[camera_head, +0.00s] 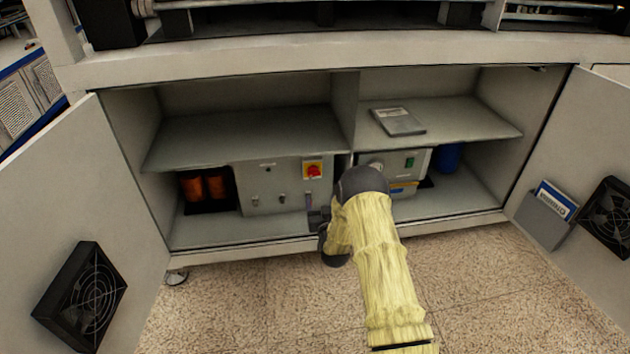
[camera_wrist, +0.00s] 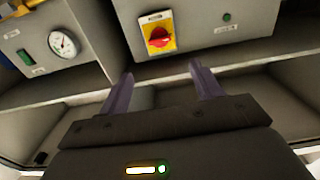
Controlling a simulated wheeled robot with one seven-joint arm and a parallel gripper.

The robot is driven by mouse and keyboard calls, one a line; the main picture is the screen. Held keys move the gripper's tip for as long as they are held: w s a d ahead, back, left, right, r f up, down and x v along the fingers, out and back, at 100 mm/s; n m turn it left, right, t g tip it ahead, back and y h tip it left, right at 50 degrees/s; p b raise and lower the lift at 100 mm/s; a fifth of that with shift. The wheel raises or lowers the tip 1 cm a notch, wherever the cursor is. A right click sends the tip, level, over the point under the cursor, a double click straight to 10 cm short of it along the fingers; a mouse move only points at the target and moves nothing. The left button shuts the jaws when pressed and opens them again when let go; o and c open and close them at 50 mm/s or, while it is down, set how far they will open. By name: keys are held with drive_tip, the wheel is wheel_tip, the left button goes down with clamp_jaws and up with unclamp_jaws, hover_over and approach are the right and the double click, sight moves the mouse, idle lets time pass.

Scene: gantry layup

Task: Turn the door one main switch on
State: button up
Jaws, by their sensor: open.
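The main switch (camera_head: 313,170) is a red rotary knob on a yellow plate, at the upper right of a grey control box (camera_head: 262,193) on the cabinet's lower left floor. In the wrist view the red knob (camera_wrist: 158,38) shows up close on the box front, upper middle. My gripper (camera_head: 312,207) is in front of the box, just below the switch. In the wrist view its two fingers (camera_wrist: 165,85) are apart with nothing between them, pointing toward the box. The fingers do not touch the knob. The arm hides the lower right of the box area.
A second box with a gauge (camera_wrist: 62,43) and green button stands beside it, partly behind my arm. A shelf (camera_head: 235,137) hangs above the box. Open doors with fans (camera_head: 82,298) flank both sides. Orange coils (camera_head: 204,188) sit left; a blue container (camera_head: 448,156) sits right.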

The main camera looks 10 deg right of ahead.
sight(314, 174)
drive_tip(key=w+b, duration=0.5)
drive_tip(key=w, duration=0.8)
drive_tip(key=shift+s, duration=0.1)
drive_tip(key=c, duration=1)
